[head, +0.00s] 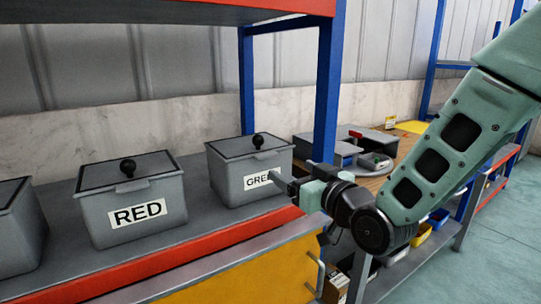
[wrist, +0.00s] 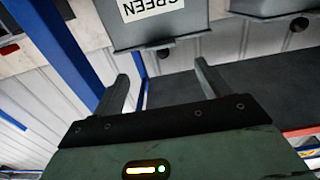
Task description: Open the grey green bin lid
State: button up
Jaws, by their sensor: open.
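The grey bin labelled GREEN (head: 225,182) stands on the shelf with its dark-topped lid (head: 235,147) closed. A round black knob (head: 258,141) stands up from the lid. In the wrist view the same bin (wrist: 130,36) appears upside down at the top, with its GREEN label facing down. My gripper (head: 283,181) is in front of the bin's right front side, below the lid's height, and covers the end of the label. In the wrist view my gripper (wrist: 162,76) has its two fingers apart with nothing between them. Whether a finger touches the bin is unclear.
A grey bin labelled RED (head: 104,213) stands to the left, with another bin (head: 18,240) at the left edge. A blue post (head: 327,95) rises just right of the GREEN bin, and a red-edged upper shelf (head: 215,12) hangs above. Grey boxes (head: 320,150) lie behind the post.

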aim_at(269, 156)
jog(key=p+x, duration=0.1)
jog(key=x, duration=0.9)
jog(key=shift+w+a, duration=0.1)
jog(key=shift+a, duration=0.05)
